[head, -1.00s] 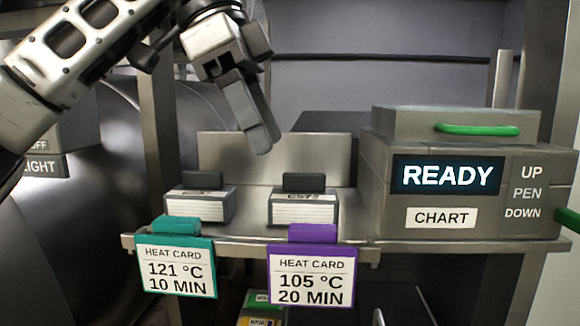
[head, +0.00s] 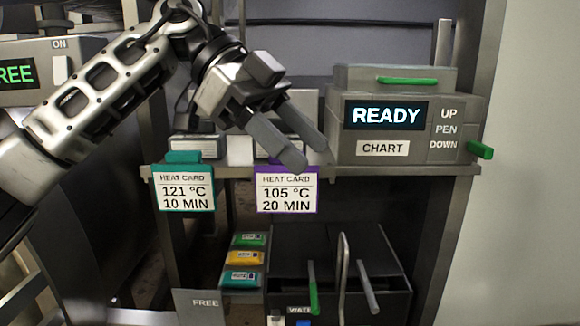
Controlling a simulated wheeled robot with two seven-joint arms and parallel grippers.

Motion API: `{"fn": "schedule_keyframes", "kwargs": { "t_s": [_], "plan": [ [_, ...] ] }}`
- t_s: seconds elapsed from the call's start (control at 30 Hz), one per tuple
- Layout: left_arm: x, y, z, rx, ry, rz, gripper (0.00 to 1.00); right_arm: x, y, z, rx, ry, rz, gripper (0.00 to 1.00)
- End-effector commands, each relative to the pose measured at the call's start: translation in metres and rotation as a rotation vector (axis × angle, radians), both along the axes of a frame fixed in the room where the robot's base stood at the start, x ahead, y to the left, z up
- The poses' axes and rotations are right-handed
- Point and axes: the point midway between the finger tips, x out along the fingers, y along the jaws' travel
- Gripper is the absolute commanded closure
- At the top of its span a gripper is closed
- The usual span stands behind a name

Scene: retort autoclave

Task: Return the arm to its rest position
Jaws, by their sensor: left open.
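My left arm comes in from the left in the head view. Its gripper (head: 312,156) is open, with two grey fingers pointing down and right and nothing between them. The fingers overlap the shelf edge and the top of the purple heat card (head: 287,194) in the picture; I cannot tell how far in front they are. The purple card reads 105 °C, 20 MIN. A teal heat card (head: 185,196) reading 121 °C, 10 MIN hangs to its left. My right gripper is not in view.
A chart box (head: 403,128) with a READY display and green handles stands on the shelf (head: 420,172) at right. Below are a dark box (head: 385,250) with levers and several coloured packs (head: 246,257). A grey panel reading FREE (head: 15,74) is at far left. The pale right wall is clear.

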Motion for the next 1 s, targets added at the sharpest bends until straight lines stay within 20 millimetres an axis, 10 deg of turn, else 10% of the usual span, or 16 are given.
{"fn": "schedule_keyframes", "kwargs": {
  "t_s": [0.3, 0.57, 0.8, 1.0],
  "plan": [
    [-0.011, -0.051, -0.052, -0.737, 0.068, -0.115, 0.46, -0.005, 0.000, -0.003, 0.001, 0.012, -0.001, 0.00],
    [0.024, -0.028, -0.104, -1.312, 0.018, 0.371, 0.46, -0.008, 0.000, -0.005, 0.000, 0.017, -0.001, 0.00],
    [0.049, 0.039, -0.234, -1.274, -0.067, 1.109, 0.46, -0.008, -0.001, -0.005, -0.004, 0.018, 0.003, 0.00],
    [0.007, 0.097, -0.369, -0.860, -0.078, 1.555, 0.46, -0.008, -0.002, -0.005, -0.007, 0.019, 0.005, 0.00]
  ]
}}
